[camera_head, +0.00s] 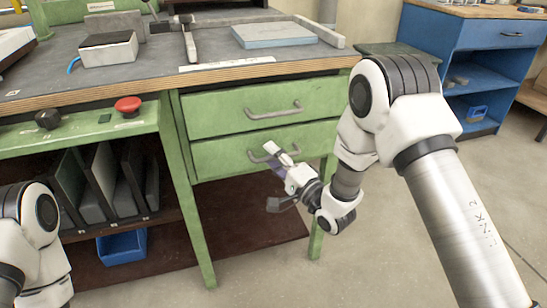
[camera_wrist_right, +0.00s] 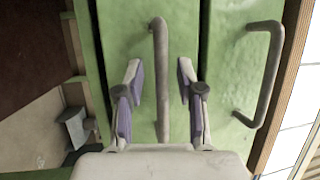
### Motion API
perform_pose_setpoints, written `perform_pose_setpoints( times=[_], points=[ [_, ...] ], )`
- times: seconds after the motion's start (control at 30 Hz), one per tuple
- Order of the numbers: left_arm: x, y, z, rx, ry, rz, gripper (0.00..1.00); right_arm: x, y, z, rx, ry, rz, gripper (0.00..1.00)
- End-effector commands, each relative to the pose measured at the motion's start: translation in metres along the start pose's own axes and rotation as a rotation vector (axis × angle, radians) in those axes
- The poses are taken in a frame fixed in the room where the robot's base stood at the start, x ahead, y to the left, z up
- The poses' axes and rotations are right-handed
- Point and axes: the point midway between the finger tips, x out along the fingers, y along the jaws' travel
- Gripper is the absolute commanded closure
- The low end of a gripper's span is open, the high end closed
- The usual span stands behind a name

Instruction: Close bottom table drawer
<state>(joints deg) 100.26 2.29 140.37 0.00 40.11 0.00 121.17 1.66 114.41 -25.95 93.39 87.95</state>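The green bottom drawer (camera_head: 222,156) sits under the green top drawer (camera_head: 222,113). Whether its front stands out a little from the frame, I cannot tell. Its grey bar handle (camera_wrist_right: 160,45) runs between the fingers of my right gripper (camera_wrist_right: 159,72) in the wrist view. Those fingers are apart, with a gap visible on each side of the handle. In the head view my right gripper (camera_head: 273,157) is in front of the bottom drawer and hides part of its handle (camera_head: 258,156). My left arm shows at the lower left, but its gripper is out of view.
The top drawer's handle (camera_wrist_right: 268,75) is close beside my right gripper. A bench top (camera_head: 150,85) overhangs the drawers. A red knob (camera_head: 128,104) and a black knob (camera_head: 48,119) are at left. A blue bin (camera_head: 121,247) sits below. Floor at right is clear.

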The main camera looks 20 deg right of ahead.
Motion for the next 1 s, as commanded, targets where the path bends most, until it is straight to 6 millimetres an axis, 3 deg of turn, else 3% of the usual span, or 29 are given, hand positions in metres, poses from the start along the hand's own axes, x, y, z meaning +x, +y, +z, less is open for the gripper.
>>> perform_pose_setpoints(
  times=[0.27, 0.7, 1.0],
  points=[
    [0.0, 0.0, 0.0, 0.0, 0.0, 0.0, 0.64, -0.008, 0.001, 0.0, 0.001, -0.001, 0.001, 0.63],
    [0.0, 0.0, 0.0, 0.0, 0.0, 0.0, 0.64, -0.106, 0.001, -0.001, 0.004, 0.003, 0.003, 0.63],
    [0.0, 0.0, 0.0, 0.0, 0.0, 0.0, 0.64, -0.12, 0.0, 0.0, 0.0, -0.001, 0.0, 0.63]
  ],
)
